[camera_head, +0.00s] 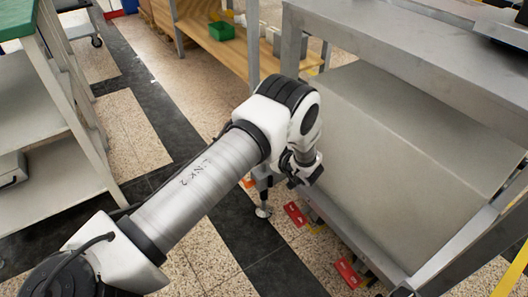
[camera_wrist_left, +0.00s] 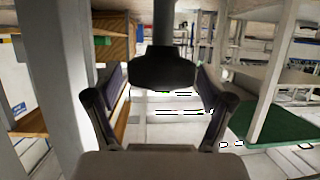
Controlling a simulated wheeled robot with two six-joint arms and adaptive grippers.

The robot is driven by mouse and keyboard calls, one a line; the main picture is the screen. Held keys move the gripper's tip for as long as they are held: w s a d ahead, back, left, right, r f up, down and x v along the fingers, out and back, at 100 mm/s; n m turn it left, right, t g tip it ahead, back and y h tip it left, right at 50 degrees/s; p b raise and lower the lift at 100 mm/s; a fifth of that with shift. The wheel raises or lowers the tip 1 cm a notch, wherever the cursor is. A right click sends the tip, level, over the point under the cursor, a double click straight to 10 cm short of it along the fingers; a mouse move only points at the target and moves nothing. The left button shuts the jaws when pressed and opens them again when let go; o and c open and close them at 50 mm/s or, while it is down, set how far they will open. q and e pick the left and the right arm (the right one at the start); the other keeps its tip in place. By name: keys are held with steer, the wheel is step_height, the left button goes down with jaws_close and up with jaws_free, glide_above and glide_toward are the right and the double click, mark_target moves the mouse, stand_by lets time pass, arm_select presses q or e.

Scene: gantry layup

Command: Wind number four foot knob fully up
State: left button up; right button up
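A black foot knob (camera_wrist_left: 163,68) on a grey metal rod (camera_wrist_left: 163,22) sits between the two fingers of my left gripper (camera_wrist_left: 161,82) in the left wrist view. The fingers are spread to either side of the knob, with slight gaps seeming to show; contact cannot be told for sure. In the head view my left gripper (camera_head: 299,170) is low beside the metal frame's near leg, above a levelling foot (camera_head: 263,211) on the floor. The knob itself is hidden there by my arm and gripper. My right gripper does not show.
The grey metal bench (camera_head: 395,150) with a large panel stands at the right. Red floor tags (camera_head: 295,213) lie along its base. A shelf unit (camera_head: 45,110) stands at the left. A wooden shelf with a green bin (camera_head: 221,31) is behind. The tiled floor between is clear.

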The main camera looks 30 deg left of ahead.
arm_select(q)
steer(key=v, duration=1.2)
